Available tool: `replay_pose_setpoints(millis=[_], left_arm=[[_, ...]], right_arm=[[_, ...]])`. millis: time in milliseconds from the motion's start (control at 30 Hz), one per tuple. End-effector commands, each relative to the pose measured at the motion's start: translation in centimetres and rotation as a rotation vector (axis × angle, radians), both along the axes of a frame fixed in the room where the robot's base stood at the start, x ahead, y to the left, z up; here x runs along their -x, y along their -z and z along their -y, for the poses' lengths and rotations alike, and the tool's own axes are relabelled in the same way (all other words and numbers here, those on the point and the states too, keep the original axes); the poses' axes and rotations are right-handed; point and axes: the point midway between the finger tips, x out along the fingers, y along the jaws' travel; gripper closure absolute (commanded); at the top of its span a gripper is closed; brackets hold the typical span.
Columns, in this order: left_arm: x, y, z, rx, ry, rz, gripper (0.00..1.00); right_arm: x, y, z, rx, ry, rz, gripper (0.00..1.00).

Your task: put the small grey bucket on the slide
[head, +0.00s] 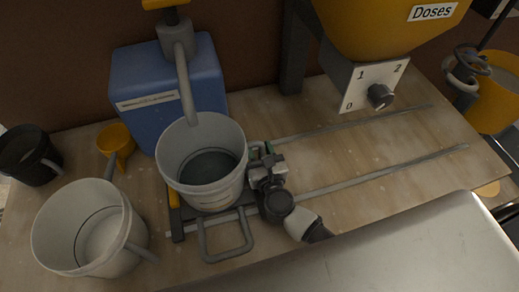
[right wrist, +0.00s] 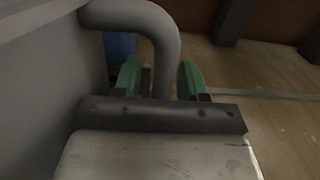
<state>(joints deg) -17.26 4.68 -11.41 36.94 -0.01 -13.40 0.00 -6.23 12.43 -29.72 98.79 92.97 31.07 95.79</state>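A light grey bucket (head: 238,182) is upright over the slide, below the grey spout of the blue canister. Its inside bottom looks dark. I cannot tell whether its base touches the slide. The slide (head: 190,228) is a dark plate with a grey loop handle in front and a yellow part at its left. My right gripper (head: 261,151) is at the bucket's right side. In the right wrist view, its green fingers (right wrist: 161,82) stand on either side of the bucket's curved grey handle (right wrist: 160,35), with a gap at the left finger. My left gripper is not in view.
A second pale bucket (head: 55,225) stands at front left. A black cup (head: 28,160) and a yellow funnel (head: 115,143) are behind it. The blue canister (head: 150,85) stands at the back. Rails (head: 370,180) run right across clear bench, below the yellow hopper (head: 380,25).

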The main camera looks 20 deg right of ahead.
Motion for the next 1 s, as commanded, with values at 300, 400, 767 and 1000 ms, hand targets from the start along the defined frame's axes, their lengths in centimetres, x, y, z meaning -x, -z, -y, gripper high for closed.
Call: replay_pose_setpoints(millis=[300, 400, 767, 1000], left_arm=[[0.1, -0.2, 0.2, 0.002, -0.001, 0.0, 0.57], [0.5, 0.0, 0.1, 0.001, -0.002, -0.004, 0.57], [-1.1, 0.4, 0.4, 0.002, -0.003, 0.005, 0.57], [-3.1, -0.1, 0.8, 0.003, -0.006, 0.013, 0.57]], right_arm=[[0.0, -0.2, 0.0, 0.0, 0.0, 0.0, 0.58], [0.6, -0.1, 0.0, 0.0, -0.001, -0.003, 0.58], [8.1, 0.1, 0.0, 0.0, -0.001, -0.004, 0.58], [11.4, -0.1, 0.0, 0.001, 0.0, -0.001, 0.58]])
